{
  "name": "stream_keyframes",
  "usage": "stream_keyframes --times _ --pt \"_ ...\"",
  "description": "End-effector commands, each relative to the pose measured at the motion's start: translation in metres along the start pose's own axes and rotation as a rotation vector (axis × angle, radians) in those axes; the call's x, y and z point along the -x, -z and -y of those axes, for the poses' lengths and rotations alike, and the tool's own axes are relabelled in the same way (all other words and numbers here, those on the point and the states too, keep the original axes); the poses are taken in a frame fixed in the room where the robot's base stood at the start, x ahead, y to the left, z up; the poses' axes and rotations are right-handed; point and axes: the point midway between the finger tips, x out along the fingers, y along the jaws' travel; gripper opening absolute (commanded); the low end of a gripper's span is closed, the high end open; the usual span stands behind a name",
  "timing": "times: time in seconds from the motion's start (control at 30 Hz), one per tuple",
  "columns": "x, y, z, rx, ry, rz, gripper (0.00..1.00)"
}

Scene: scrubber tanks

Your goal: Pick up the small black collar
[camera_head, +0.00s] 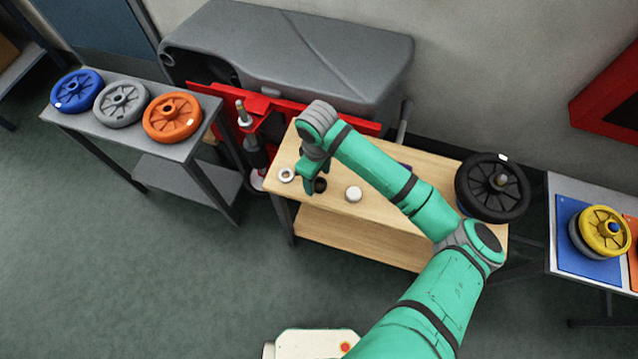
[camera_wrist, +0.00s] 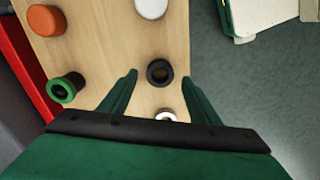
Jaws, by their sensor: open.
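The small black collar (camera_wrist: 160,72) stands on the light wooden table and shows a dark hole in its top. In the head view the collar (camera_head: 320,186) is beside my gripper's green finger. My gripper (camera_wrist: 160,79) is open in the wrist view. Its fingertips are on either side of the collar, with a gap visible at each side. In the head view my gripper (camera_head: 312,187) points down at the left part of the table, and my arm hides part of the tabletop. I cannot tell the exact height of the fingertips above the wood.
On the wooden table (camera_head: 385,212), a white ring (camera_head: 286,175) and a white round piece (camera_head: 353,194) flank the collar. The wrist view also shows a green-rimmed black piece (camera_wrist: 63,88) and an orange piece (camera_wrist: 46,20). A black wheel (camera_head: 490,205) is at the table's right end.

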Motion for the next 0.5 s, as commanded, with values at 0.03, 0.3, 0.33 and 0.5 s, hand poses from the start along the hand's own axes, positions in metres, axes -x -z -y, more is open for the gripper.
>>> stream_keyframes --times 0.03,0.3,0.33,0.5 --pt "-0.007 -0.0008 0.0001 -0.001 0.002 0.002 0.57" --pt "-0.0155 -0.0006 -0.0007 -0.001 -0.001 0.0 0.57" --pt "-0.0155 -0.0006 -0.0007 -0.001 -0.001 0.0 0.57" --pt "-0.0153 -0.0006 -0.0006 -0.001 -0.001 0.001 0.18"
